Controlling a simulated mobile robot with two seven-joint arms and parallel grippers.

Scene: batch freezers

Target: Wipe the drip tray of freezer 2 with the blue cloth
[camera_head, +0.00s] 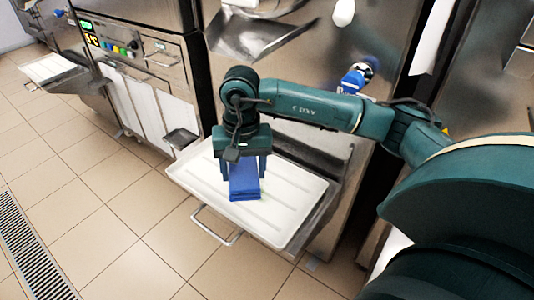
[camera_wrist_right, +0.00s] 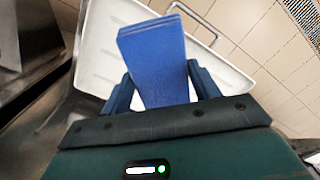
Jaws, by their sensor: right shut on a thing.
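The blue cloth (camera_head: 244,184), folded in layers, is held between the fingers of my right gripper (camera_head: 244,172). In the right wrist view the cloth (camera_wrist_right: 155,62) sticks out past the two fingers of the gripper (camera_wrist_right: 160,88). The white drip tray (camera_head: 190,176) with raised ridges lies under the gripper at the front of the steel freezer. The cloth's lower end is over the tray's middle; I cannot tell for certain that it touches. The tray's rim (camera_wrist_right: 93,50) also shows in the right wrist view. My left gripper is not in view.
A wire handle (camera_head: 215,228) sticks out below the tray's front edge. A small steel tray (camera_head: 181,138) juts out between. The tiled floor (camera_head: 95,225) in front is clear, with a drain grate (camera_head: 30,255).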

